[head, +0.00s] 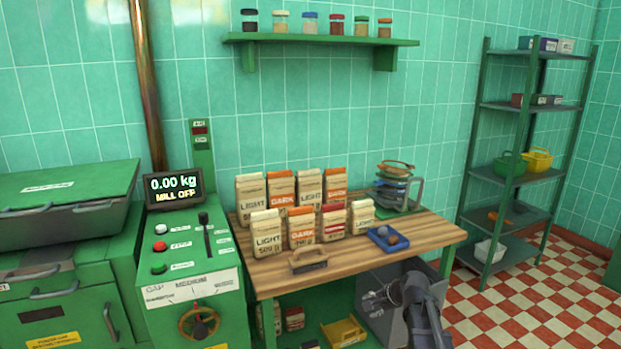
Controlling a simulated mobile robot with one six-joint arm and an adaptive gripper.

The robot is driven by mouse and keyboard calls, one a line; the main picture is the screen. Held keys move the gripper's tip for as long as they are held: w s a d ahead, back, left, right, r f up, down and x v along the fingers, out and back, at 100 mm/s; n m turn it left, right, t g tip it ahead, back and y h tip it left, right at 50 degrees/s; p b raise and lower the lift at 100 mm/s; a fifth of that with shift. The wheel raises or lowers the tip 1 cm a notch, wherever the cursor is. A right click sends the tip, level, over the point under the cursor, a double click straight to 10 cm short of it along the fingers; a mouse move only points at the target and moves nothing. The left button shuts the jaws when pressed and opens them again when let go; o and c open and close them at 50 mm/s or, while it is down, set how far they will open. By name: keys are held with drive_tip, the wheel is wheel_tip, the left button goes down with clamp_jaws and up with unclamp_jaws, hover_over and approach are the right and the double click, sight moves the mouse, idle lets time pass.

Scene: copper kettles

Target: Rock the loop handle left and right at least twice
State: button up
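A grey loop-shaped handle (420,192) stands upright at the right side of a stack of round sieve-like pans (393,183), on a green base at the back right of the wooden table. It looks like the loop handle, though it is small in view. My gripper (372,299) is low at the table's front right, in front of a grey bin, well below and apart from the loop. Its fingers are small and blend with the bin, so their opening is unclear. I see nothing held in it.
Several paper bags (267,233) stand on the wooden table (350,262). A blue tray (388,239) with round items and a brush (308,262) lie nearer the front. The grey bin (370,285) is below. A green control console (190,255) stands left, a green shelf rack (510,190) right.

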drive_tip(key=s+f+n+g+h, duration=0.25)
drive_tip(key=s+n, duration=0.35)
drive_tip(key=s, duration=0.4)
drive_tip(key=s+f+n+g+h, duration=0.2)
drive_tip(key=s+n+g+h, duration=0.3)
drive_tip(key=s, duration=0.6)
wheel_tip(320, 180, up, 15)
drive_tip(key=t+y+p, duration=0.1)
drive_tip(key=y+p, duration=0.1)
drive_tip(key=p, duration=1.3)
drive_tip(key=shift+w+a+t, duration=0.35)
drive_tip(key=shift+a, duration=0.1)
drive_tip(key=shift+w+d+r, duration=0.1)
drive_tip(key=shift+r, duration=0.05)
